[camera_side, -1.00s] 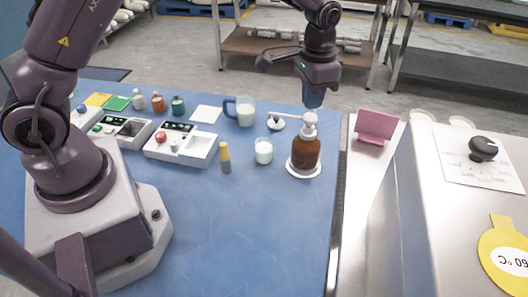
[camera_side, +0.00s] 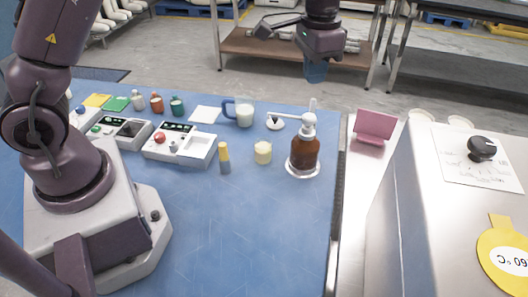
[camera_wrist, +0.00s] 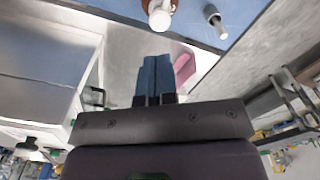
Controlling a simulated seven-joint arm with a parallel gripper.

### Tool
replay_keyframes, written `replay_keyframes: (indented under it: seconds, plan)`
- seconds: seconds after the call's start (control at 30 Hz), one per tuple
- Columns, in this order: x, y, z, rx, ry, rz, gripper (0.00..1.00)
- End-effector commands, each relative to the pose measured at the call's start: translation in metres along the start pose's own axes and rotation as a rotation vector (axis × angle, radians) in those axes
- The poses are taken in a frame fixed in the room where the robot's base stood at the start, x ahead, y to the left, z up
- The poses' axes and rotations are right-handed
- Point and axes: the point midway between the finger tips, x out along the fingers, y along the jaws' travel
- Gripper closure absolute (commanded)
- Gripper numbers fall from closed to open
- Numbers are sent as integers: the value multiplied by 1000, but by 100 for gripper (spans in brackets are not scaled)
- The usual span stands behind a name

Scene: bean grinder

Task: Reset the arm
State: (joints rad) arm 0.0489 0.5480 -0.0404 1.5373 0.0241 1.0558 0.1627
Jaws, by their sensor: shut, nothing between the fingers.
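My gripper (camera_side: 316,72) hangs in the air at the back of the scene, above and behind the brown pump bottle. Its blue fingers point down, are closed together and hold nothing. The shut fingers also show in the wrist view (camera_wrist: 155,78). The brown bottle (camera_side: 304,154) stands upright on a round pad on the blue table (camera_side: 240,235), clear of my gripper. Its pump top (camera_side: 308,120) is white.
A small cream-coloured cup (camera_side: 263,153), a yellow-topped cylinder (camera_side: 224,158) and a mug with a blue handle (camera_side: 243,112) stand left of the bottle. Control boxes (camera_side: 180,146) are farther left. A pink stand (camera_side: 374,127) and a metal machine (camera_side: 440,215) are right.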

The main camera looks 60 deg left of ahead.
Motion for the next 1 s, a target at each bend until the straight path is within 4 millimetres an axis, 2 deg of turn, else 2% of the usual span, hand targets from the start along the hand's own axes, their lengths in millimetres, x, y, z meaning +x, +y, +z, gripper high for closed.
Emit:
replay_keyframes:
  seconds: [0.07,0.17,0.37,0.6,0.8,0.9,1.0]
  plan:
    - [5,1,3,-19,-6,2,100]
    - [12,4,20,-41,-33,6,100]
    - [-24,9,75,-106,16,-6,100]
    - [-69,17,153,-181,146,-25,100]
    - [-88,25,214,-230,281,-38,100]
    - [-94,29,236,-243,348,-45,100]
    - [-99,31,250,-249,406,-51,100]
